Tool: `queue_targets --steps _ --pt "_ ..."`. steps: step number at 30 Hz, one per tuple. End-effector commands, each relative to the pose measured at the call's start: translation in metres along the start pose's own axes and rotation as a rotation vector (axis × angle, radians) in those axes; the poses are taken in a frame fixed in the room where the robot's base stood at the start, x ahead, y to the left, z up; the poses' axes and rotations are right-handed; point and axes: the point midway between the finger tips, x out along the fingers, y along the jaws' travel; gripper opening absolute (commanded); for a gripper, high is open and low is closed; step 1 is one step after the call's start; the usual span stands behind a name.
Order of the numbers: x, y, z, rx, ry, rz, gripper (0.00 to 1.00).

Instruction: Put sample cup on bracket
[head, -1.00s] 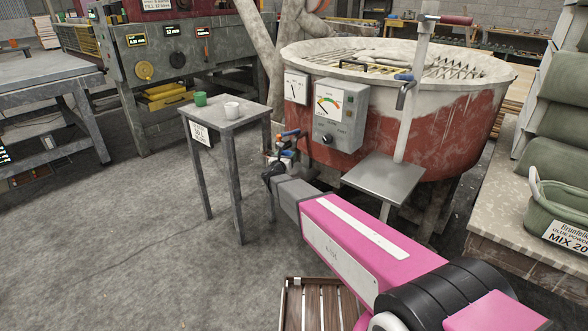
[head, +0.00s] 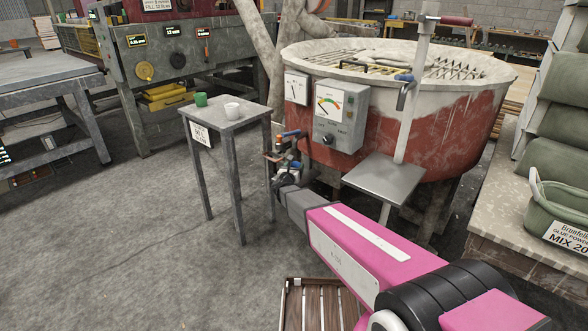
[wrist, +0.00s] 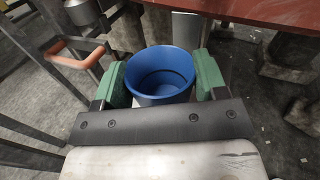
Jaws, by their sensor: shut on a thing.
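A blue, round, open-topped cup (wrist: 162,75) stands between the green finger pads of my gripper (wrist: 163,80) in the wrist view. The pads close on it from both sides, and its inside looks empty. In the head view my gripper (head: 288,165) is small and partly hidden by my own wrist, between the small grey table and the red mixing tub. A flat grey square plate (head: 377,181), possibly the bracket, is fixed to the post in front of the tub. It is bare and lies to the right of my gripper.
The small grey table (head: 226,120) holds a green cup (head: 201,99) and a white cup (head: 232,109). The red tub (head: 440,135) stands close behind my gripper. Open floor lies at left.

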Motion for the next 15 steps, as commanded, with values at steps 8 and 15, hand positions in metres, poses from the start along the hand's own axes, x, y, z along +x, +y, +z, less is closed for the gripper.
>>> queue_targets --steps 8,15 --pt "0.0000 0.0002 -0.0022 0.000 0.000 0.000 0.91" --pt "-0.0002 -0.0002 0.0004 0.000 0.000 0.000 0.91"
